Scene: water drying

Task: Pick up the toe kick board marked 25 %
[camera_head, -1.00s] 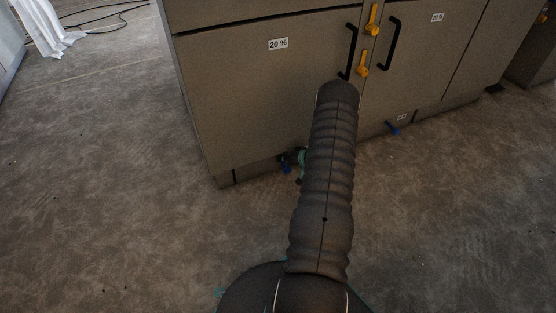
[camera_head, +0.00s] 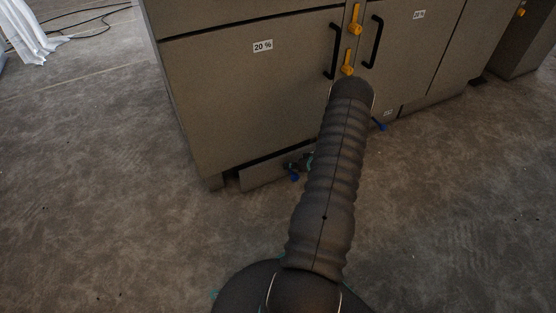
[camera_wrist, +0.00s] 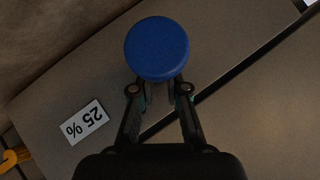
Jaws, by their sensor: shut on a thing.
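The toe kick board (camera_head: 262,175) sits low under the left cabinet door, its left part standing out from the cabinet base with a dark gap above it. In the wrist view the board (camera_wrist: 60,90) carries an upside-down 25 % label (camera_wrist: 85,122). A round blue knob (camera_wrist: 157,48) is at my fingertips. My gripper (camera_wrist: 160,92) is shut on this knob of the board. In the head view my gripper (camera_head: 302,164) is small and partly hidden behind my arm, with the blue knob (camera_head: 294,178) beside it.
The cabinet door (camera_head: 240,95) above is marked 20 %. Black handles (camera_head: 375,42) and orange latches (camera_head: 355,20) are on the doors. Another blue knob (camera_head: 380,125) is low to the right. Open floor (camera_head: 100,200) lies left. A white cloth (camera_head: 35,35) and cables are at the back left.

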